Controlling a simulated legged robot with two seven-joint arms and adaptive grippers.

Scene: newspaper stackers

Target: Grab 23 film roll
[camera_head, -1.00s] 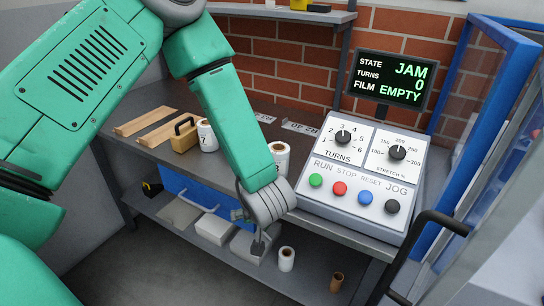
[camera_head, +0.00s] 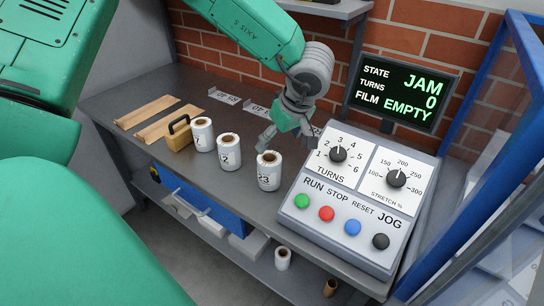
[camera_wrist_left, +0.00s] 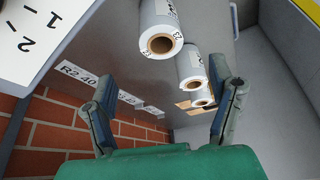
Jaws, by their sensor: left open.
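The 23 film roll (camera_head: 268,172) is a white roll with a brown core. It stands upright on the workbench, the rightmost of three rolls, beside the control panel. My left gripper (camera_head: 288,138) is open and empty, just behind and above it, with fingers pointing down. In the left wrist view the 23 roll (camera_wrist_left: 161,28) lies beyond the spread fingertips (camera_wrist_left: 168,88), apart from them. The other two rolls, the middle one (camera_head: 229,153) and the left one (camera_head: 203,135), stand in a row to its left. My right gripper is not in view.
The control panel (camera_head: 350,225) stands close on the right, under a display (camera_head: 404,92) reading JAM, 0, EMPTY. A wooden block with a handle (camera_head: 179,136) and brown strips (camera_head: 150,112) lie left. A brick wall is behind. Bare bench lies in front of the rolls.

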